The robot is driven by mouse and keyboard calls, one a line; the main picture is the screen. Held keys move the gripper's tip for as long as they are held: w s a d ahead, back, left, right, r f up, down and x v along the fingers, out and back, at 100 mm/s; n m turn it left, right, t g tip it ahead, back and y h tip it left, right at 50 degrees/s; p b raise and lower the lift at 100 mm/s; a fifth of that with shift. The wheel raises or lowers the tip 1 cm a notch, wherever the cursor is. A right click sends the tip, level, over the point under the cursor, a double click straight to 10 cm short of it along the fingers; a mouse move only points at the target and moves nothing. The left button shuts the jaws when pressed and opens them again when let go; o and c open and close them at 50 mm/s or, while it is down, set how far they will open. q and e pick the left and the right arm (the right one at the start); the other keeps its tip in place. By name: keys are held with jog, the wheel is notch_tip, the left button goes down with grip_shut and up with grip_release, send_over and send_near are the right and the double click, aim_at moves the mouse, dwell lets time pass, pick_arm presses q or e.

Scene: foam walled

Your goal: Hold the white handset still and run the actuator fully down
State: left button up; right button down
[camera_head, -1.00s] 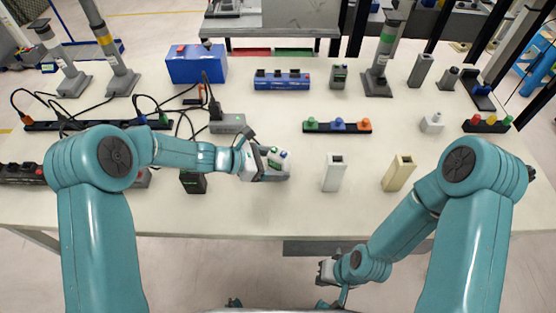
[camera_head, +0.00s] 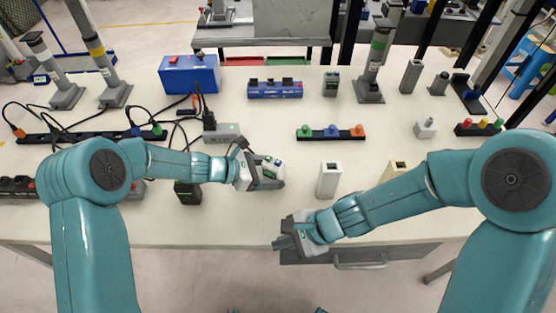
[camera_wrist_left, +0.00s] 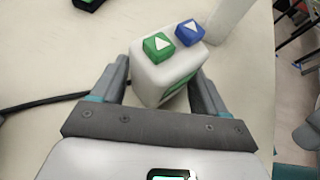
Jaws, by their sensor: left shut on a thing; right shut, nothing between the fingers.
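The white handset (camera_head: 270,172) has a green button and a blue button, each marked with a white triangle in the left wrist view (camera_wrist_left: 168,72). My left gripper (camera_head: 262,172) is shut on the handset, one finger on each side, with the buttons facing up and uncovered. A black cable shows at the left of the wrist view. My right gripper (camera_head: 281,243) is shut and empty at the table's front edge, below and apart from the handset. Tall grey columns stand on the table, one with a yellow band (camera_head: 100,58) and one with a green band (camera_head: 376,60); I cannot tell which is the actuator.
A white upright block (camera_head: 329,179) stands right of the handset; a cream block (camera_head: 394,170) is partly behind my right arm. A black box (camera_head: 188,193) is left of it. A strip with coloured buttons (camera_head: 331,133) lies behind. Cables cross the table's left side.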

jog(key=w+d+r+n+t, duration=0.15)
jog(key=w+r+t, duration=0.35)
jog(key=w+r, duration=0.75)
notch_tip(320, 180, up, 6)
jog(key=n+t+h, duration=0.4)
jog(key=h, duration=0.3)
send_over(279, 164)
jog(key=shift+s+f+n, duration=0.1)
jog(key=shift+n, duration=0.15)
jog(key=shift+f, duration=4.4)
jog(key=shift+f, duration=0.45)
jog(key=shift+f, duration=0.5)
